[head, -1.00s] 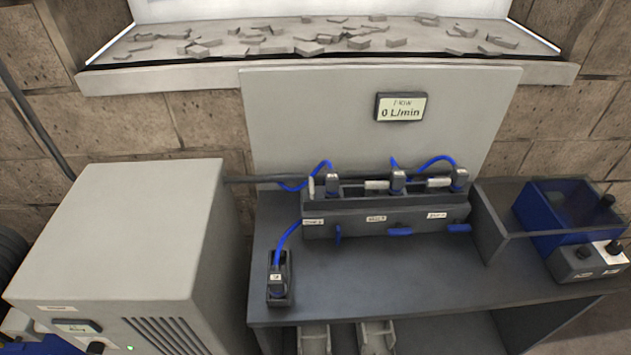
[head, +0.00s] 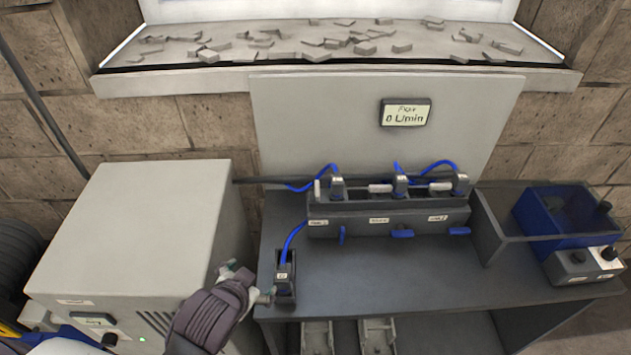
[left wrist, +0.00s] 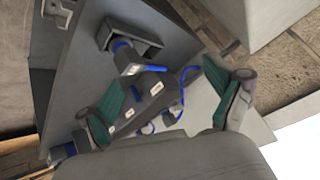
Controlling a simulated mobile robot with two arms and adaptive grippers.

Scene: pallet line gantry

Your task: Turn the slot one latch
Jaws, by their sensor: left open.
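A dark rack (head: 385,218) stands on the grey bench with three blue latches along its front. The left latch (head: 341,235) hangs upright. The middle latch (head: 402,233) and the right latch (head: 459,231) lie level. The labels above them are too blurred to read surely. My left gripper (head: 248,282) is open and empty, beside a small dark holder (head: 285,290) with a blue-cabled connector, left of and nearer than the rack. In the left wrist view its teal-padded fingers (left wrist: 162,75) are spread, with the rack beyond them. My right gripper is not in view.
A large grey cabinet (head: 140,215) stands at left, close to my left arm. A meter (head: 405,112) on the back panel reads 0 L/min. A blue bin (head: 545,235) and a box with knobs (head: 585,266) are at right. The bench front is mostly clear.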

